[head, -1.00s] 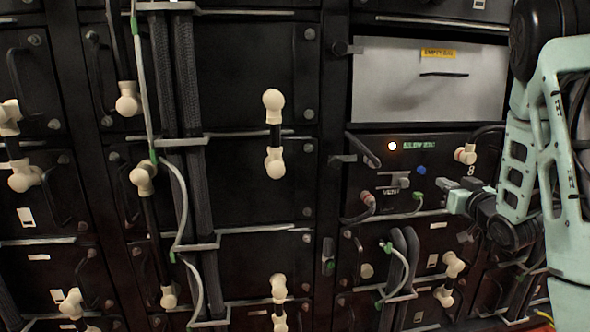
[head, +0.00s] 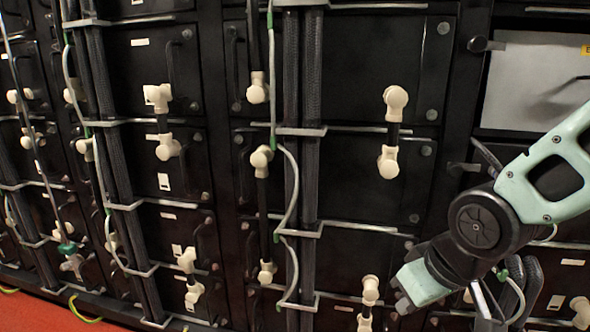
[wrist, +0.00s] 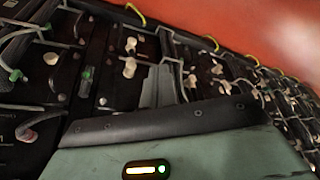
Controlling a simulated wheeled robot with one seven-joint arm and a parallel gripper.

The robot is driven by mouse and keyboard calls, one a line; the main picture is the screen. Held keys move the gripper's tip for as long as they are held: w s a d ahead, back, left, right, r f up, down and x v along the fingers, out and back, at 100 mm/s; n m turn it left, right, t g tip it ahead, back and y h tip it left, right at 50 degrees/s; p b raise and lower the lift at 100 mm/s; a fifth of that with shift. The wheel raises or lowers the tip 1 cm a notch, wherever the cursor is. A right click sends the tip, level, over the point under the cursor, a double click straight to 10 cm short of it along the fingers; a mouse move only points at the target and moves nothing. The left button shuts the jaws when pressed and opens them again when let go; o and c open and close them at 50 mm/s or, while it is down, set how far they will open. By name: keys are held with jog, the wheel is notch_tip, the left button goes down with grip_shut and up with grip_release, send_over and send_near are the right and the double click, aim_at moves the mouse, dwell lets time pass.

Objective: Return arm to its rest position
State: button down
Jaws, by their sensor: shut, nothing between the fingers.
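My arm comes in from the right edge of the head view, with pale green links and a black round joint. My gripper (head: 402,301) is at the lower end of it, pointing down and left in front of the battery rack (head: 365,235). The forearm hides part of the panel behind it. In the wrist view the closed fingers of my gripper (wrist: 161,86) stick out past the dark edge of the wrist housing. They hold nothing. In that view the rack and floor appear upside down.
Black battery modules with cream terminal caps (head: 388,162) and braided cables (head: 305,95) fill the background. A thin rod with a green fitting (head: 66,247) stands at left. Red floor (head: 40,305) shows at lower left.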

jog(key=s+a+r+n+g+h, duration=0.1)
jog(key=s+a+n+g, duration=0.1)
jog(key=s, duration=0.5)
jog(key=s+a+r+n+g, duration=0.1)
jog(key=s+a+g, duration=0.1)
jog(key=s, duration=0.6)
notch_tip(320, 180, up, 24)
jog(key=p, duration=2.5)
jog(key=shift+w, duration=0.4)
jog(key=shift+r, duration=0.1)
dwell(0.3)
